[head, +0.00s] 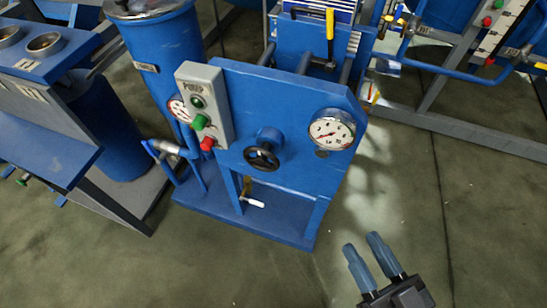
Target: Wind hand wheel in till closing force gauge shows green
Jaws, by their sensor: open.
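The black hand wheel (262,157) sits on a blue hub on the front plate of the blue filter press (285,100). The closing force gauge (332,131) is a round white dial on the same plate, to the right of the wheel. Its face is too small to read where the needle points. My gripper (363,250) is at the bottom right, over the floor in front of the press. Its two bluish fingers are apart and empty, and it is well away from the wheel.
A grey pump box (204,105) with green and red buttons is on the plate's left. A second gauge (178,108) is partly hidden behind it. A blue tank (165,60) stands behind. A blue bench (45,140) is at left. The floor (440,210) at right is clear.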

